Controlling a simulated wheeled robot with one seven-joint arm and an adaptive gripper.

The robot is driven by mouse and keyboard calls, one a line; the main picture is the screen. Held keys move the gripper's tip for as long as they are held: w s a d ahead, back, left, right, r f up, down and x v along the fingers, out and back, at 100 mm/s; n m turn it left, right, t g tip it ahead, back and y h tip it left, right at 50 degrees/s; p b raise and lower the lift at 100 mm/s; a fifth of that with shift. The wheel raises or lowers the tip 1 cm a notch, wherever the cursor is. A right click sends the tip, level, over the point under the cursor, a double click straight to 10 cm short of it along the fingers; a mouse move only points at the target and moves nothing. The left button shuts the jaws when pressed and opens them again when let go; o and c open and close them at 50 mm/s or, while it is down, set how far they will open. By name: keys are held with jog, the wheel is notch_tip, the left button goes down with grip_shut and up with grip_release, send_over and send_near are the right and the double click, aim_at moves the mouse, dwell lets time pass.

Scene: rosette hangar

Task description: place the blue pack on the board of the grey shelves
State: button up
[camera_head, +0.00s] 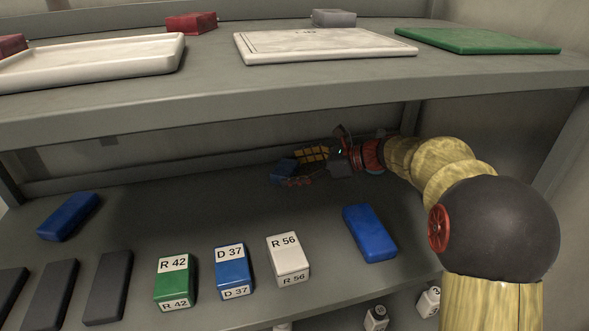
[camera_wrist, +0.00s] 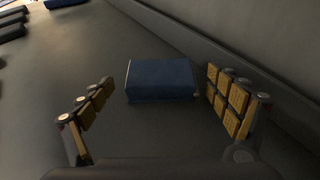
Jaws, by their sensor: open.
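A dark blue pack (camera_wrist: 162,80) lies on the lower board (camera_head: 180,208) of the grey shelves, towards the back. In the head view the pack (camera_head: 284,170) is partly hidden by my gripper (camera_head: 301,168). My gripper is open, with its yellow-padded fingers on either side of the pack's near end. In the wrist view gaps show between the pack and both fingers. The upper board (camera_head: 210,80) of the shelves carries a white panel (camera_head: 325,46), a green panel (camera_head: 478,40) and a white tray (camera_head: 100,62).
Other blue blocks lie at left (camera_head: 68,216) and right (camera_head: 370,233). Labelled green (camera_head: 175,282), blue (camera_head: 233,271) and white (camera_head: 289,259) boxes stand in front, beside several dark blocks (camera_head: 108,287). The upper board overhangs my arm. The back wall is close to my right finger.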

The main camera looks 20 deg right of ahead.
jog(key=v, duration=1.2)
jog(key=shift+s, duration=0.1)
